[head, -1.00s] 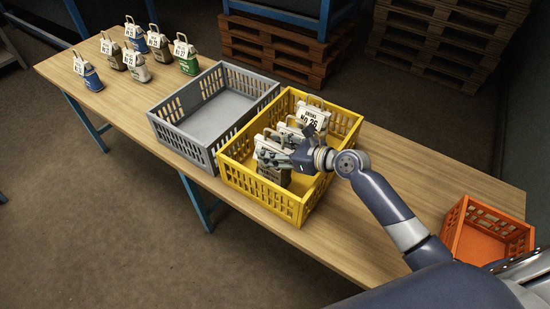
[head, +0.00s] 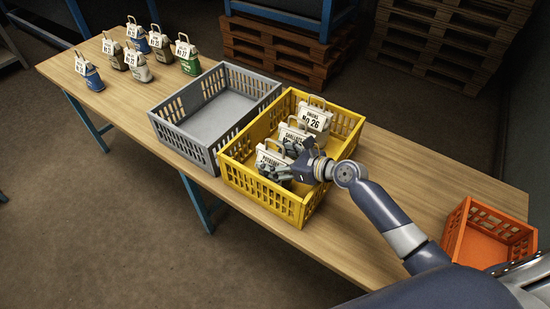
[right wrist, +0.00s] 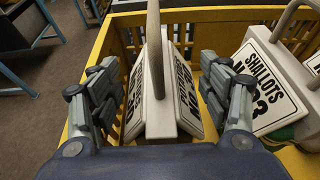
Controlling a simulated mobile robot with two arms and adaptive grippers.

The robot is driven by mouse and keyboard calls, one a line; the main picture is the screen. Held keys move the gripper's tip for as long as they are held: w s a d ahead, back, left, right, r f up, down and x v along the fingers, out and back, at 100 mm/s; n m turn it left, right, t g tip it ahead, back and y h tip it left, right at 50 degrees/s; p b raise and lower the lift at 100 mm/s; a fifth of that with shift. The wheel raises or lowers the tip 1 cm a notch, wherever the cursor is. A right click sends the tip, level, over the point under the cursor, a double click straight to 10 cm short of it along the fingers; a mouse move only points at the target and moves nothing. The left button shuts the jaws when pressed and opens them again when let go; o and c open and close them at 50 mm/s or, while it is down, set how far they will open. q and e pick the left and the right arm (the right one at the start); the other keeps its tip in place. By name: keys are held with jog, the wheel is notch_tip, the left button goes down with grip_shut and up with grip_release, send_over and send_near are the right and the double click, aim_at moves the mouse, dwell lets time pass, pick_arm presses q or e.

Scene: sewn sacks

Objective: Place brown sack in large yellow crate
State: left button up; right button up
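The brown sack (head: 268,158) stands in the large yellow crate (head: 290,205) at its near end. Its white tag, which seems to read POTATOES, and its loop handle show above the crate wall; its body is hidden. My right gripper (head: 284,161) is low in the crate at this sack. In the right wrist view the gripper (right wrist: 159,66) has its fingers spread on either side of the sack's tag and handle (right wrist: 157,50), with gaps visible. My left gripper is not in view.
Two more tagged sacks stand in the yellow crate, shallots (head: 296,133) and No. 26 (head: 315,118). An empty grey crate (head: 185,152) adjoins on the left. Several sacks (head: 143,73) stand at the table's far left. An orange crate (head: 460,225) is at right.

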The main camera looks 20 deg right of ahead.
aim_at(291, 163)
jog(key=shift+r, duration=0.25)
jog(key=v, duration=1)
jog(key=shift+s+d+b, duration=0.15)
jog(key=shift+s+b, duration=0.15)
jog(key=shift+b, duration=0.1)
jog(key=shift+s+d+r, duration=0.35)
jog(key=shift+s, duration=0.1)
